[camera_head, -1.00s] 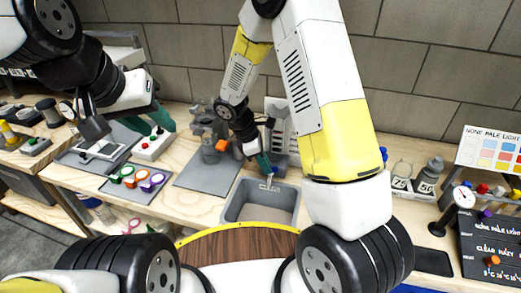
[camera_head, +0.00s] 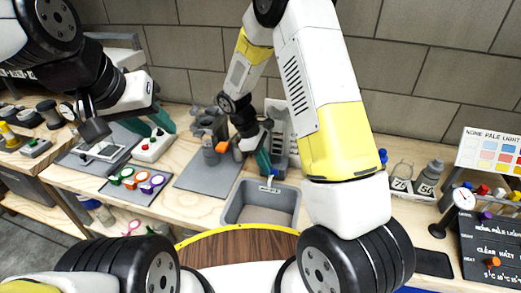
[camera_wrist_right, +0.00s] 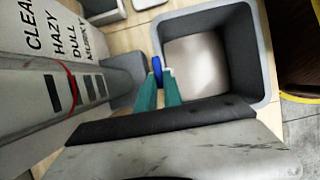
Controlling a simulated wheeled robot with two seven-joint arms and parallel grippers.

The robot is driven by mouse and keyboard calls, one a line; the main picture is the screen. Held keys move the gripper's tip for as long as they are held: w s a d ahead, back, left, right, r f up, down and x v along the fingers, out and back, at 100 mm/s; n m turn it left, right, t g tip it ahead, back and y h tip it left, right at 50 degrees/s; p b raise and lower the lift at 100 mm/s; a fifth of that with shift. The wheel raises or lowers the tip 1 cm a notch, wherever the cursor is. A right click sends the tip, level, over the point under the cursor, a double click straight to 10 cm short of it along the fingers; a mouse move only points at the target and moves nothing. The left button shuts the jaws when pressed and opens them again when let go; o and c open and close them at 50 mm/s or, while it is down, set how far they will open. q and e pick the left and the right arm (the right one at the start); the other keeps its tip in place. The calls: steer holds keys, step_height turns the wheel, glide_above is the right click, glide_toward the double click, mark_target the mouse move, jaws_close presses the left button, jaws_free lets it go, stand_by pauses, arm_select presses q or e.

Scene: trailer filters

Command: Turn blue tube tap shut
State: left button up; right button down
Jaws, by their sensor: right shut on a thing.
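The blue tube tap (camera_wrist_right: 157,66) shows in the right wrist view beside the near edge of a grey basin. My right gripper (camera_wrist_right: 158,84) has its teal fingertips closed at the blue tap, with one finger on each side. In the head view the right gripper (camera_head: 264,163) reaches down just behind the basin, and the tap is mostly hidden there. My left gripper (camera_head: 162,120) hangs at the left, over the bench near a white button box. Its teal fingers are partly hidden, so its opening is unclear.
The grey basin (camera_head: 232,211) stands open in front of the right gripper. A grey stand marked CLEAR, HAZY, DULL and MURKY (camera_wrist_right: 45,95) is close beside it. Bottles (camera_head: 428,178) and a gauge (camera_head: 463,197) stand at right.

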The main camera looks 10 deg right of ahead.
steer(key=c, duration=1.5)
jaws_free()
steer(key=shift+r, duration=0.1)
steer(key=v, duration=0.7)
steer(key=shift+a+r, duration=0.15)
steer(key=shift+r, duration=0.15)
